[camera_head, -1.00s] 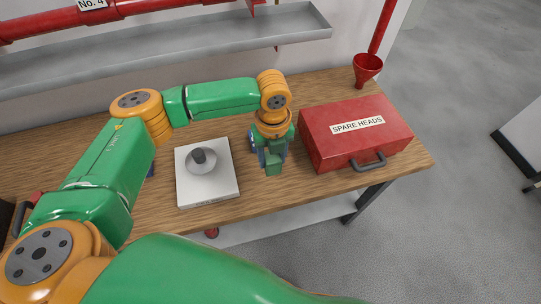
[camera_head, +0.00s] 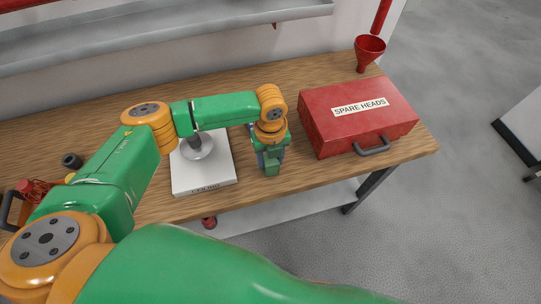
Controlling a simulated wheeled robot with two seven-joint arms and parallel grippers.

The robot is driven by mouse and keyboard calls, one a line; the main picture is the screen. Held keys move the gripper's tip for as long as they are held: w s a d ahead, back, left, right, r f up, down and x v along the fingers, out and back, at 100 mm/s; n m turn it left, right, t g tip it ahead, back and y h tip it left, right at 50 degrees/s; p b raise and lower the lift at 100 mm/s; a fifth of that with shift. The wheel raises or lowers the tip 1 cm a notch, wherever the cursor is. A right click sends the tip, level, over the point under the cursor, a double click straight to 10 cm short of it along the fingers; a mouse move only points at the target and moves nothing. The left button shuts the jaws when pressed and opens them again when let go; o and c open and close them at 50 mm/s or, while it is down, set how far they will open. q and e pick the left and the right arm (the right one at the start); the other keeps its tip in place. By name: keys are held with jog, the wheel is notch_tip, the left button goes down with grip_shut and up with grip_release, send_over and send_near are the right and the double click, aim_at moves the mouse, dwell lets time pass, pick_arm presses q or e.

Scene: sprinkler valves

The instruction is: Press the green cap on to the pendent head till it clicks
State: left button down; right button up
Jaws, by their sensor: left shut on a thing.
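A white block (camera_head: 205,177) marked "CEILING" lies on the bench. A round grey fitting (camera_head: 200,147) stands on it, which I take for the pendent head's mount. Its top is partly hidden behind my left arm. My left gripper (camera_head: 270,167) points down at the bench just right of the block, apart from the fitting. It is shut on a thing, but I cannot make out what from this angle. I cannot pick out the green cap; my arm is green as well. My right gripper is not in view.
A red "SPARE HEADS" case (camera_head: 355,115) stands right of my gripper, near the bench's right end. A red funnel (camera_head: 369,52) is behind it. A dark ring (camera_head: 72,160) and red items (camera_head: 35,190) lie at left. The wooden bench (camera_head: 300,185) is bare in front.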

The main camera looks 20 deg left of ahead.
pick_arm(q)
jog(key=shift+f, duration=0.3)
jog(key=shift+c, duration=1.4)
grip_release()
notch_tip(320, 180, up, 8)
jog(key=p, duration=0.8)
jog(key=shift+r+p, duration=0.15)
jog(key=shift+p, duration=0.2)
